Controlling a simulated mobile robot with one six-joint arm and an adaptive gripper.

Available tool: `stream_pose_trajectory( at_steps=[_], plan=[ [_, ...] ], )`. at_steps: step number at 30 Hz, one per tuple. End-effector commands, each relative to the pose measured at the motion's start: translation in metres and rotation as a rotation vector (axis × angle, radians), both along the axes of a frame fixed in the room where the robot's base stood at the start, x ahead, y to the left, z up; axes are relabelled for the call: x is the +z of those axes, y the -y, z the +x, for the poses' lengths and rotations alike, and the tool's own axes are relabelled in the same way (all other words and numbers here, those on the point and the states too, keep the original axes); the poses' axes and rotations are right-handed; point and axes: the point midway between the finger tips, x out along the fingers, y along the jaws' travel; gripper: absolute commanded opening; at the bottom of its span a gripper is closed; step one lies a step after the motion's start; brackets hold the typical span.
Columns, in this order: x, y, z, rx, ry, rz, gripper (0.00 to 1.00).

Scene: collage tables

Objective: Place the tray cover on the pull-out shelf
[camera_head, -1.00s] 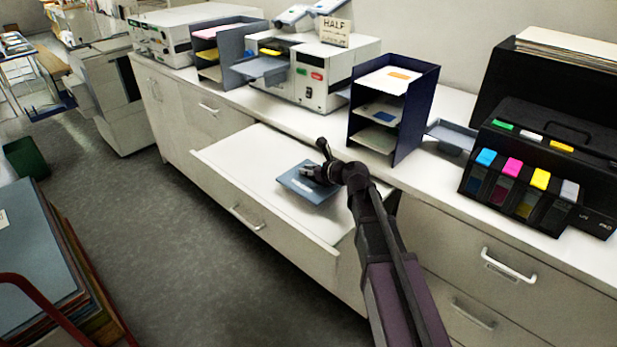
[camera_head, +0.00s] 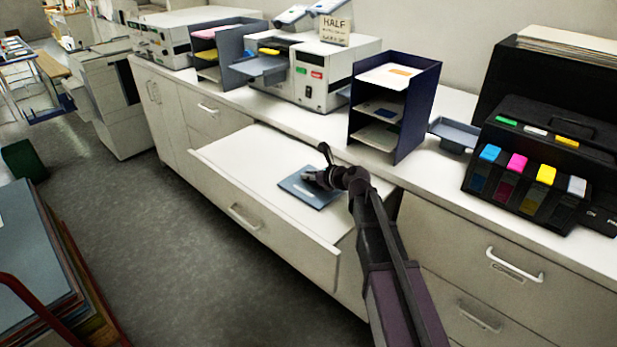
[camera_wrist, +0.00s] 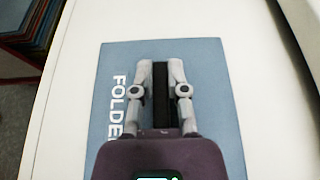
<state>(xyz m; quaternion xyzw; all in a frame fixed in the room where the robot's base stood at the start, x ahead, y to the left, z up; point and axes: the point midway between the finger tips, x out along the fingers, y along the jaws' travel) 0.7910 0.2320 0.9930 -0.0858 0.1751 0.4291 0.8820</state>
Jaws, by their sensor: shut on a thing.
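The tray cover is a flat blue-grey panel (camera_head: 308,191) with white lettering, partly hidden by my gripper. In the head view it is level over the white pull-out shelf (camera_head: 250,158), near the shelf's right part. I cannot tell whether it rests on the shelf or hangs just above it. In the wrist view the cover (camera_wrist: 215,95) fills the middle, with the shelf surface (camera_wrist: 75,80) around it. My gripper (camera_head: 314,178) is over the cover's middle. In the wrist view its fingers (camera_wrist: 161,72) are shut on a dark upright grip on the cover.
A dark blue letter rack (camera_head: 415,118) and a small grey tray (camera_head: 455,133) stand on the counter behind the shelf. A black ink unit (camera_head: 535,155) stands at the right. The shelf's left part is clear. Stacked boards (camera_head: 35,235) stand at the lower left.

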Motion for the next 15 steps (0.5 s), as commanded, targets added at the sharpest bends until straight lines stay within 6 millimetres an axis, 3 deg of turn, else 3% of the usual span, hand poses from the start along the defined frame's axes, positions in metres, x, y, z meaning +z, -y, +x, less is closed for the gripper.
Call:
stream_pose_trajectory(
  at_steps=[9, 10, 12, 13, 15],
  plan=[
    [-0.0036, -0.0002, -0.0001, 0.000, 0.000, 0.000, 0.00],
    [-0.0028, -0.0002, -0.0001, 0.000, 0.000, 0.000, 0.25],
    [-0.0023, -0.0002, -0.0001, 0.000, 0.000, 0.000, 0.46],
    [-0.0023, -0.0002, -0.0001, 0.000, 0.000, 0.000, 0.53],
    [-0.0023, -0.0002, -0.0001, 0.000, 0.000, 0.000, 0.53]
  ],
)
